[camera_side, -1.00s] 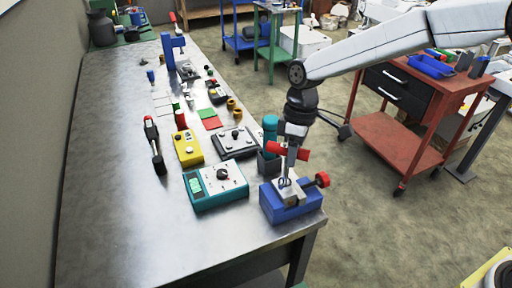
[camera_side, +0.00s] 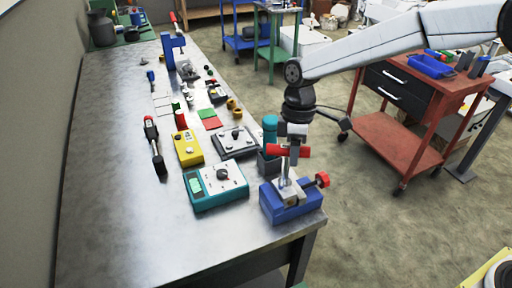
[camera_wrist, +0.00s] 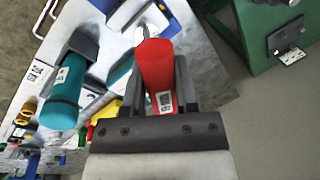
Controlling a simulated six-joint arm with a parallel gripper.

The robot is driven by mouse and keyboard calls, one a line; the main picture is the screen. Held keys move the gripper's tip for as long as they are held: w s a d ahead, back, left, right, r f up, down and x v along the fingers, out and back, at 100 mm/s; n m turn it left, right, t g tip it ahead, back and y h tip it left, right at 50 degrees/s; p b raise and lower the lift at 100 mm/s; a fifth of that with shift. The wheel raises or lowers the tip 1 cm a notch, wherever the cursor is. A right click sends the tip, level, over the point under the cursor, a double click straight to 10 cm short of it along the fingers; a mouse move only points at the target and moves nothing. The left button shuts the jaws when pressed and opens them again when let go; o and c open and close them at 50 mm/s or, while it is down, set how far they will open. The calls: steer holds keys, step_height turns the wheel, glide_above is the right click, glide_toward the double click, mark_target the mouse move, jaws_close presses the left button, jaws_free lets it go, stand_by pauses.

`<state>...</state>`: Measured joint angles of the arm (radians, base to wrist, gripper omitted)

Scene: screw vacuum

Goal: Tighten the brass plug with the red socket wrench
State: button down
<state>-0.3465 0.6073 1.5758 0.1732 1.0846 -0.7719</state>
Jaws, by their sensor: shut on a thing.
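The red socket wrench (camera_side: 277,150) is held in my gripper (camera_side: 294,146), which is shut on its red handle. Its metal shaft reaches down to the grey metal fitting (camera_side: 287,190) on top of a blue block (camera_side: 283,210) at the table's near corner. In the wrist view the red handle (camera_wrist: 157,68) lies between my two dark fingers, with the pale metal end beyond it. The brass plug cannot be made out; the wrench's lower end and the fitting hide the spot. I cannot tell how far the socket sits over it.
A red knob (camera_side: 322,180) sticks out right of the block. A teal-topped cylinder (camera_side: 270,129) stands close behind the wrench. A teal meter (camera_side: 215,185), a grey panel (camera_side: 234,142) and a yellow box (camera_side: 188,148) lie to the left.

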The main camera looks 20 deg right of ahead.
steer(key=shift+r, duration=0.2)
steer(key=shift+r, duration=2.35)
